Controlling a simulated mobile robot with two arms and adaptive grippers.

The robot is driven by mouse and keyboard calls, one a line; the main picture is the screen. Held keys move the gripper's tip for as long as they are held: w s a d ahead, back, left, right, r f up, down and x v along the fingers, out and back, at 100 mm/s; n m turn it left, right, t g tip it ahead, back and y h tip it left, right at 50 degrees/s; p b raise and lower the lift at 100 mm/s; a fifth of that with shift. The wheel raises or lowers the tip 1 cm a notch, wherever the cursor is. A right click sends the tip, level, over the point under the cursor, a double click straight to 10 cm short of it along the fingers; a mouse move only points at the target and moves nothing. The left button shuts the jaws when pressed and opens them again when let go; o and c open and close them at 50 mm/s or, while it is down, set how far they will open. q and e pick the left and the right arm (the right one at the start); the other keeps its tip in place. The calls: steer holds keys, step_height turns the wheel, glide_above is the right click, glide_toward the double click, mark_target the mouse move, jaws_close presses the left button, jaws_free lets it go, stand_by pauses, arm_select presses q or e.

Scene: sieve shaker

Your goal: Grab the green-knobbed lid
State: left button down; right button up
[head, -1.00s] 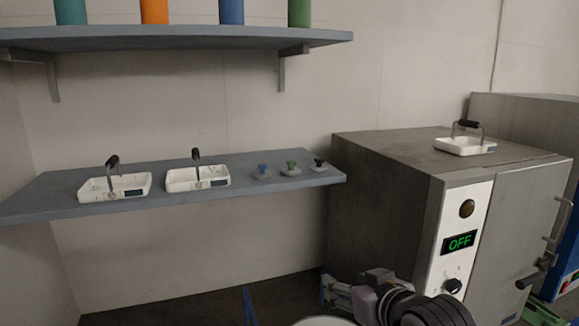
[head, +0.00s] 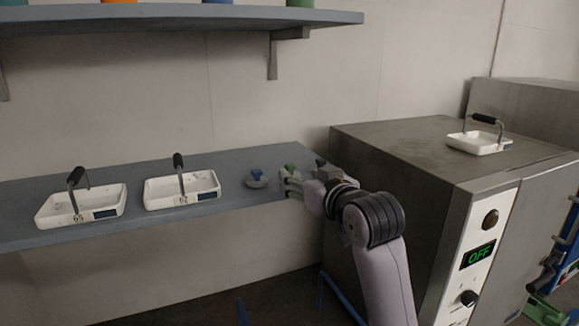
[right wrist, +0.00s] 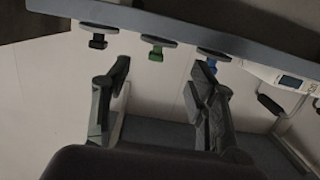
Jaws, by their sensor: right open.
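The green-knobbed lid shows its knob (head: 290,168) on the wall shelf, mostly hidden behind my right gripper (head: 291,184) in the head view. In the right wrist view the green knob (right wrist: 155,54) appears upside down. It lies between and just beyond the two spread fingers of my right gripper (right wrist: 161,75). The fingers are open and appear empty, with no visible contact. The blue-knobbed lid (head: 257,177) is just left of the gripper. The black-knobbed lid (right wrist: 98,41) is on the other side of the green one. My left gripper is out of view.
Two white trays with black handles, one left (head: 83,206) and one nearer (head: 181,190), stand on the shelf (head: 134,165). The grey oven (head: 392,165), reading OFF, is right of the shelf and carries another white tray (head: 479,144). An upper shelf (head: 190,19) hangs above.

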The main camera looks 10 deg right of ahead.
mark_target(292, 169)
steer(key=x, duration=0.3)
steer(key=shift+p, duration=0.35)
steer(key=shift+w+r, duration=0.1)
steer(key=shift+w, duration=0.1)
steer(key=p+x, duration=0.3)
steer(key=x, duration=0.1)
steer(key=shift+w+d+r, duration=0.1)
steer(key=shift+r, duration=0.05)
steer(key=shift+w+p, duration=0.25)
steer(key=shift+p, duration=0.05)
steer(key=shift+c, duration=1.2)
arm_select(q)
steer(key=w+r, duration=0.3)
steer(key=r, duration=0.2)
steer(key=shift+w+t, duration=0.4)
arm_select(e)
steer(key=c, duration=0.7)
